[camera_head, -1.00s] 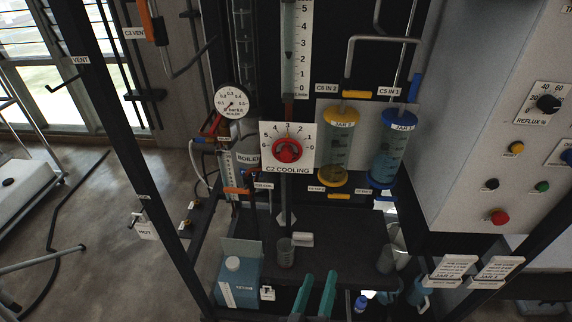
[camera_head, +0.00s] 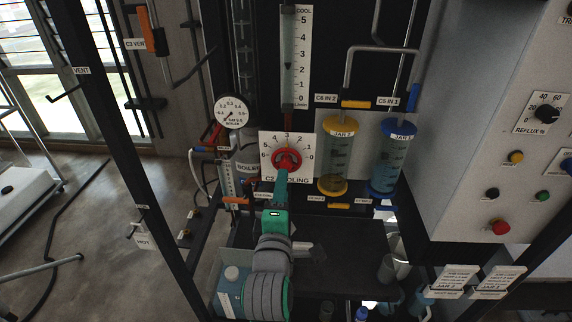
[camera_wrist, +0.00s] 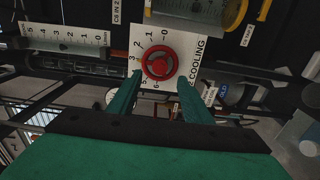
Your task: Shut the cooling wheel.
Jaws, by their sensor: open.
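The cooling wheel (camera_head: 287,159) is a red handwheel on a white dial plate (camera_head: 305,142) marked 0 to 6 and labelled "C2 COOLING". Its exact setting is too small to read. My gripper (camera_head: 281,172) reaches up from below, and its fingertips are just under or at the wheel; the arm covers part of the plate's label. In the wrist view the red wheel (camera_wrist: 158,62) lies ahead, between and just beyond the two green fingers (camera_wrist: 157,88). The fingers are apart with nothing between them, and I cannot tell whether either touches the rim.
A flow tube with a scale (camera_head: 300,60) stands above the plate. A pressure gauge (camera_head: 234,112) is to its left. A yellow-capped jar (camera_head: 336,155) and a blue-capped jar (camera_head: 392,158) hang close on the right. A dark shelf (camera_head: 350,255) lies below.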

